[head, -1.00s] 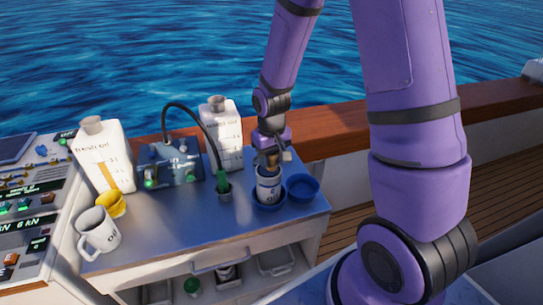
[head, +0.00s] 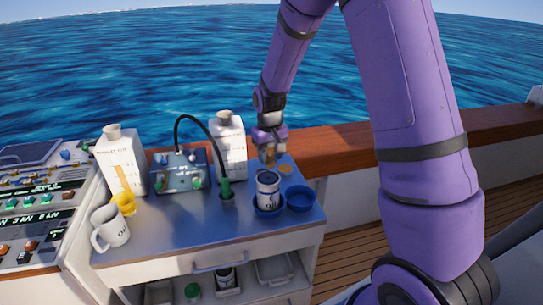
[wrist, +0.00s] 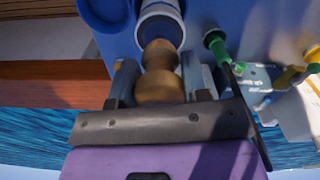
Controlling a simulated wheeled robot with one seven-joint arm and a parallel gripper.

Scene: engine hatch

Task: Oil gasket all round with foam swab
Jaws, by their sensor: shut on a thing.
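A white oil filter can (head: 268,192) with a dark top stands upright in a blue holder (head: 268,211) near the counter's right end. The can also shows at the top of the wrist view (wrist: 160,10). Its gasket is too small to make out clearly. My gripper (head: 268,155) is just behind and above the can. It is shut on a brown, knobbed handle, which I take to be the swab (wrist: 160,75), seen between the fingers in the wrist view. The swab's tip is hidden, and I cannot tell whether it touches anything.
A blue dish (head: 300,198) stands right of the can. A green-handled tool (head: 226,188) stands left. A mug (head: 110,228) and yellow item (head: 124,203) stand front left.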

